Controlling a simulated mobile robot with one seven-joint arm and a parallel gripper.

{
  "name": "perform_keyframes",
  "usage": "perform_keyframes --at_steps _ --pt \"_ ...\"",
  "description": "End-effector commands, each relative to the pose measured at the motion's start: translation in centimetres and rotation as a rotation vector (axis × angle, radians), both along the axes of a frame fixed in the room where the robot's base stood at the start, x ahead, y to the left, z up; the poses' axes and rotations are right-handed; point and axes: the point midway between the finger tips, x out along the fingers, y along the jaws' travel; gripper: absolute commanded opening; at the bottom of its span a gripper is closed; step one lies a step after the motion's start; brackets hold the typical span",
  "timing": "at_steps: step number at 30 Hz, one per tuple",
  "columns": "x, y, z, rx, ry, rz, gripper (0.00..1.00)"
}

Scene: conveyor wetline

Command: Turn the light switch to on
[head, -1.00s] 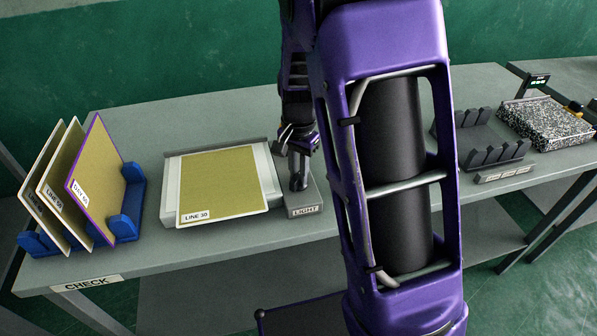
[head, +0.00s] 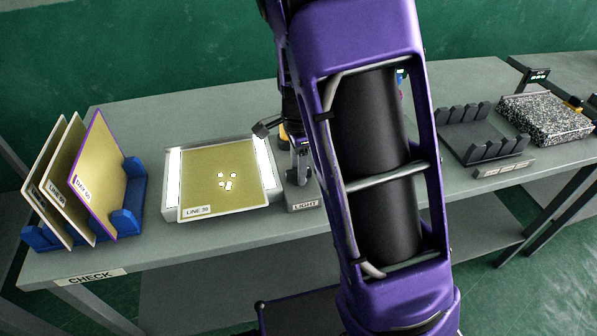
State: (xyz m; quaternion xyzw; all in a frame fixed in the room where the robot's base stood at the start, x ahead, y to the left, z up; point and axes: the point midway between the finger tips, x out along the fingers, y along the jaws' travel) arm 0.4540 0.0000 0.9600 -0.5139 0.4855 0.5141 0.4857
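The switch box labelled LIGHT (head: 304,206) sits on the table just right of the light panel. Its dark switch part (head: 301,165) shows only partly beside my arm. The light panel (head: 174,180) glows white along its left and right sides. My gripper (head: 282,135) is above and behind the switch box. One dark fingertip sticks out to the left; the rest is largely hidden by my purple arm, so its opening is unclear.
A blue rack (head: 128,222) at left holds several upright sheets. A dark slotted rack (head: 480,140) stands to the right of my arm, with a speckled block (head: 545,120) beyond it. The table front (head: 200,240) carries a CHECK label at left and is otherwise clear.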

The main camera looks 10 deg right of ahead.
Motion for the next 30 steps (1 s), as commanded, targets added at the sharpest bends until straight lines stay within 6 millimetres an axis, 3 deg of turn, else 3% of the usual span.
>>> perform_keyframes --at_steps 5,22,30 --pt "0.0 0.0 0.3 0.0 -0.001 0.002 0.49" --pt "0.1 0.0 5.9 0.0 -0.003 0.003 0.49" --pt "0.0 0.0 7.0 0.0 0.0 0.002 0.49"
